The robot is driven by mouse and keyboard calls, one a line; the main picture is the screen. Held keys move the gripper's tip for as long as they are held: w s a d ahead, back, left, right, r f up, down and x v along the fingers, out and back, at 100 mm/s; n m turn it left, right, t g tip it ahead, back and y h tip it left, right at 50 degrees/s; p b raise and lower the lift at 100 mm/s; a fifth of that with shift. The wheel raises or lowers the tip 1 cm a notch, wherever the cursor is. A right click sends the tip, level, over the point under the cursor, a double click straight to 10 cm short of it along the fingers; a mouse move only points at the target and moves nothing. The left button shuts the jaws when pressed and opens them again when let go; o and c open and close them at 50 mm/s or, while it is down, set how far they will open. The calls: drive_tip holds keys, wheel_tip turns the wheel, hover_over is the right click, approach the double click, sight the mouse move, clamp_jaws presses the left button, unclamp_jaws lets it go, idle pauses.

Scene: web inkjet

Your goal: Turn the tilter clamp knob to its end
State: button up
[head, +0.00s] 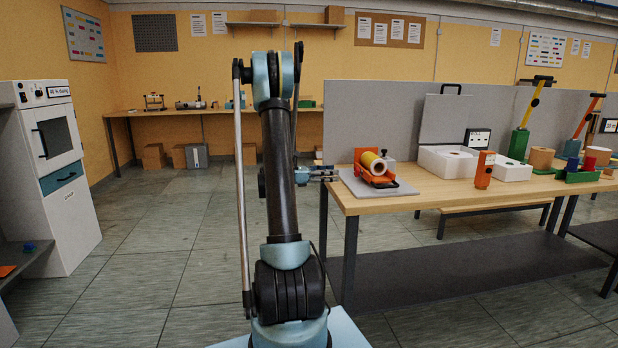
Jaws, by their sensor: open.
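An orange device, which looks like the tilter (364,176), sits on a grey plate (400,191) at the left end of the wooden table. A yellow roll (372,162) lies tilted in it. A small dark and grey part shows behind the roll; I cannot tell whether it is the clamp knob. My gripper (334,174) is small in view, partly behind my arm. It points right, towards the tilter, just left of the table's end. It is open, appears empty and seems apart from the tilter.
A white cabinet (50,215) stands at left. The floor between is clear.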

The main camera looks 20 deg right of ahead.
drive_tip(key=v, duration=0.8)
drive_tip(key=m, duration=0.2)
approach(355, 171)
drive_tip(key=x, duration=0.9)
drive_tip(key=shift+f, duration=0.1)
idle(0.3)
drive_tip(key=c, duration=1.1)
